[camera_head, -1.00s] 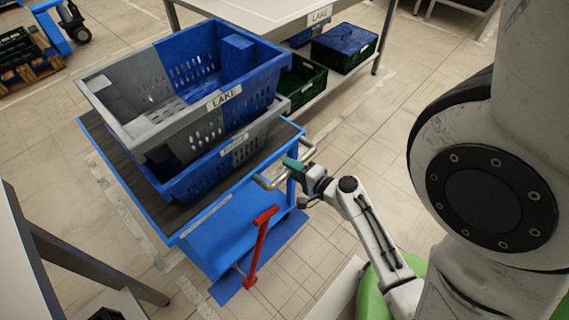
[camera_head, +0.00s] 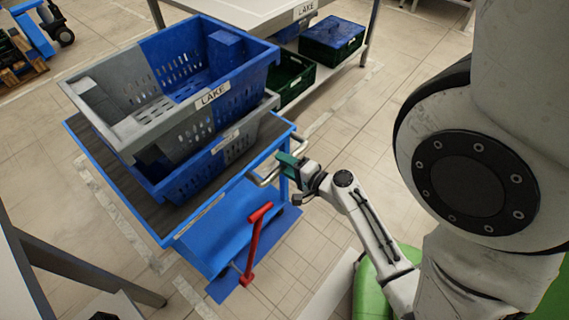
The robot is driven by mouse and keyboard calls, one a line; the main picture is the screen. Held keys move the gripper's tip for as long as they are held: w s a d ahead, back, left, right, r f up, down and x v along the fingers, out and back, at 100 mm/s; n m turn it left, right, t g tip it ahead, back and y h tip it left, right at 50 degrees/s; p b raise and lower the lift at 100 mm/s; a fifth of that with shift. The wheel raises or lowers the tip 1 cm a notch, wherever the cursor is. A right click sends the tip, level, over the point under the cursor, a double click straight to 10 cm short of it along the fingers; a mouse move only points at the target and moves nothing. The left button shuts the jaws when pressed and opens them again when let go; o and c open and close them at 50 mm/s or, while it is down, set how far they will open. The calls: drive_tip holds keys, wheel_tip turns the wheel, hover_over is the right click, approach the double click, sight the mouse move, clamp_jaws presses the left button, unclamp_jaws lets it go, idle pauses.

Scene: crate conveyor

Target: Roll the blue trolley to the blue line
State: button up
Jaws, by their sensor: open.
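The blue trolley (camera_head: 222,215) stands at the left-centre and bears two stacked crates, the upper one a blue and grey crate labelled LAKE (camera_head: 240,87) and the lower crate (camera_head: 212,163). A metal handle bar (camera_head: 262,178) sticks out at the trolley's near right end. My gripper (camera_head: 283,167) is at this bar; its jaws are open, and I cannot tell whether they touch it. A red lever (camera_head: 255,240) rises at the trolley's near side. A flat blue patch (camera_head: 224,287) shows on the floor under the trolley's near end; I cannot tell whether it is the blue line.
A table leg (camera_head: 90,275) is close at the left. Tiled floor is open at right of the trolley.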

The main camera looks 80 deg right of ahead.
drive_tip(key=b+v, duration=0.1)
drive_tip(key=v, duration=0.9)
drive_tip(key=shift+s, duration=0.15)
idle(0.5)
